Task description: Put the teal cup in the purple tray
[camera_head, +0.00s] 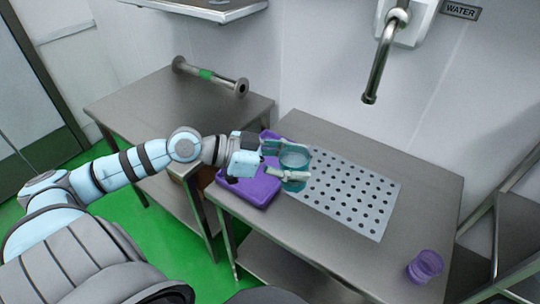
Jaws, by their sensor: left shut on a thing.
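The teal cup (294,160) is see-through and sits between the fingers of my left gripper (284,161), which is shut on it. It is upright beside the right edge of the purple tray (262,192), over the near-left end of the perforated plate. I cannot tell whether its base touches anything. The tray lies at the left end of the right steel table, partly hidden by my left gripper and wrist. My right gripper is not in view.
A purple cup (425,266) stands at the table's right front corner. The perforated plate (352,194) is otherwise bare. A steel pipe with a green band (206,75) lies on the left table (140,105). A water spout (377,70) hangs from the wall above.

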